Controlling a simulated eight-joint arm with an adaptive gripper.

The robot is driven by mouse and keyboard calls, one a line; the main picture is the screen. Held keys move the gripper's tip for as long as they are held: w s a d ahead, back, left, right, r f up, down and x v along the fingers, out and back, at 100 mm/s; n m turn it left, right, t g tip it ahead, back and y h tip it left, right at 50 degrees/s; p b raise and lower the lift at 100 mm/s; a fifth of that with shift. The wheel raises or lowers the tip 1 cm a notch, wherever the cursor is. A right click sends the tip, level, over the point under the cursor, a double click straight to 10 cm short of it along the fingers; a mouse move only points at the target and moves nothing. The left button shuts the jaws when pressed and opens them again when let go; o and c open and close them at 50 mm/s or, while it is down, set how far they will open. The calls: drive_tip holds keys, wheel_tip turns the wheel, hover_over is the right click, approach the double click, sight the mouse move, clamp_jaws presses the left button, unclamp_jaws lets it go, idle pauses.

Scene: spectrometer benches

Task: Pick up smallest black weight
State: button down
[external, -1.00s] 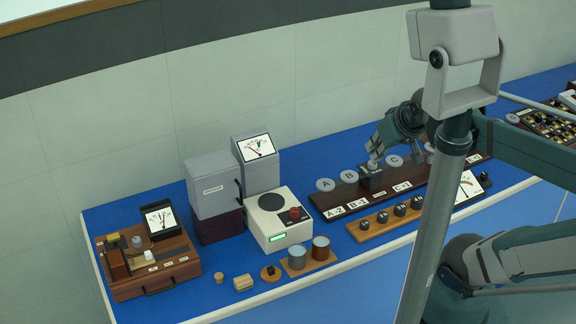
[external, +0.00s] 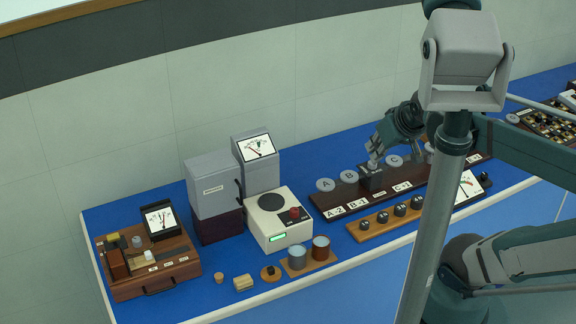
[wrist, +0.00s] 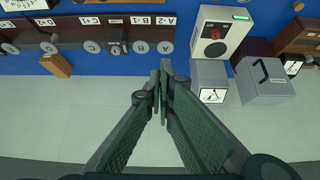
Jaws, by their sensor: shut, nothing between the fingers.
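Several black weights stand in a row on a light wooden strip (external: 383,222) at the front of the bench in the external view. The leftmost black weight (external: 364,225) looks smallest, but the sizes are hard to tell apart. My gripper (external: 374,153) is behind this row, close to a grey knob on a black block (external: 371,180); touching or apart is unclear. In the wrist view my gripper (wrist: 160,75) is shut with its fingers together and empty. I cannot make out the black weights there.
A dark wooden rail (external: 330,204) with grey lettered discs lies behind the weights. A cream instrument (external: 268,240) with a red knob, grey boxes (external: 214,187) and two cans (external: 297,257) stand left. The wall is close behind. Blue bench shows between items.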

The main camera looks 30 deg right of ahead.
drive_tip(key=c, duration=3.2)
unclamp_jaws()
drive_tip(key=o, duration=1.1)
drive_tip(key=shift+w+d+f+m+g+b, duration=0.7)
drive_tip(key=shift+f+m+g, duration=0.5)
drive_tip(key=shift+f+m, duration=2.4)
drive_tip(key=shift+w+d+f+m+g+b, duration=0.35)
drive_tip(key=shift+w+f+m+g, duration=0.75)
drive_tip(key=shift+f+m, duration=2.5)
drive_tip(key=shift+w+d+f+m+g+b, duration=0.35)
drive_tip(key=shift+w+f+m+g+b, duration=0.65)
drive_tip(key=shift+f+m, duration=2.55)
drive_tip(key=shift+s+f+n+g+p, duration=0.3)
drive_tip(key=shift+s+f+n, duration=0.05)
drive_tip(key=shift+f+n, duration=0.5)
